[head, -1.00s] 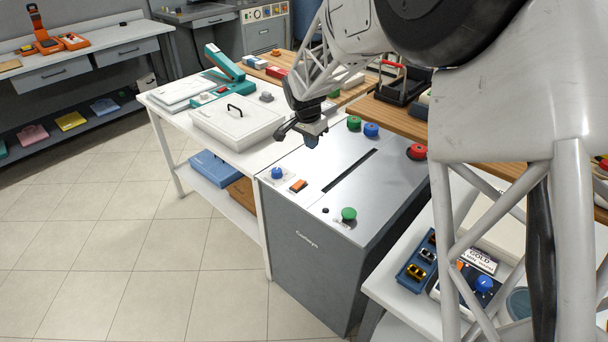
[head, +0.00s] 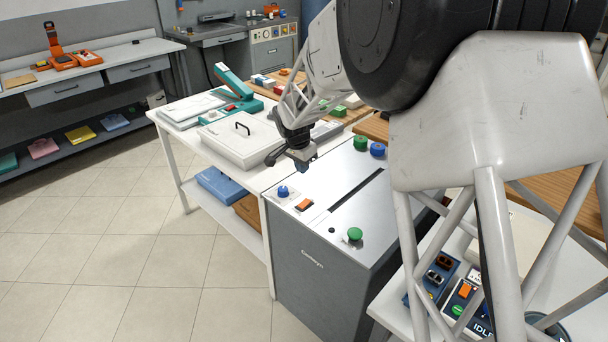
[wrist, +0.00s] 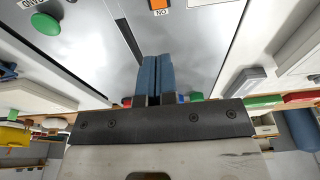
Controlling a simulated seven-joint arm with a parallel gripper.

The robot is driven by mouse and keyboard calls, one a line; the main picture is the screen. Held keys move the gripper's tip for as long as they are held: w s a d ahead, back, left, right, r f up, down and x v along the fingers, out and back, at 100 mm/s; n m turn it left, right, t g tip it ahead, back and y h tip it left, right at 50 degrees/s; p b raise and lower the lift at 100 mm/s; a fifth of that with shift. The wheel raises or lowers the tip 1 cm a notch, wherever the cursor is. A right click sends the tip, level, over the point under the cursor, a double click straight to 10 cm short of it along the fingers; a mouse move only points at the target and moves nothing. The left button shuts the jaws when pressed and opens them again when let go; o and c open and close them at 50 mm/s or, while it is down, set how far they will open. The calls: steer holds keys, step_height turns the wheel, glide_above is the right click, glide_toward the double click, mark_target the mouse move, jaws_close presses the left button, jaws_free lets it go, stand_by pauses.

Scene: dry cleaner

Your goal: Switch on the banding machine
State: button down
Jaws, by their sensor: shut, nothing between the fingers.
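The banding machine is a grey cabinet (head: 312,268) with a pale metal top and a long dark slot. An orange rocker switch (head: 303,204) is near its front left edge; it also shows at the top of the wrist view (wrist: 158,4) beside the upside-down letters ON. A blue knob (head: 283,192) is left of the switch and a green button (head: 355,234) is at the front right. My gripper (head: 303,168) hangs above the machine top, behind the switch and apart from it. Its blue fingers (wrist: 155,75) are together and empty.
A white lidded box (head: 235,140) and a teal sealer (head: 232,88) stand on the white table to the left. A green (head: 360,143) and a blue button (head: 377,149) are at the machine's back. A small console (head: 465,302) stands at right. The machine top around the switch is clear.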

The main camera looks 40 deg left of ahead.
mark_target(306, 201)
steer(key=w+f, duration=0.1)
steer(key=f, duration=0.7)
steer(key=w+f, duration=0.1)
steer(key=f, duration=0.4)
steer(key=shift+w, duration=0.3)
steer(key=shift+f, duration=0.15)
steer(key=shift+f+g, duration=0.15)
steer(key=shift+g, duration=0.15)
steer(key=shift+s, duration=0.15)
steer(key=shift+s+r, duration=0.35)
steer(key=shift+s, duration=0.1)
steer(key=shift+r, duration=0.25)
stand_by(0.4)
step_height(306, 201, up, 13)
steer(key=s, duration=0.2)
steer(key=shift+s+r, duration=0.2)
steer(key=shift+s, duration=0.15)
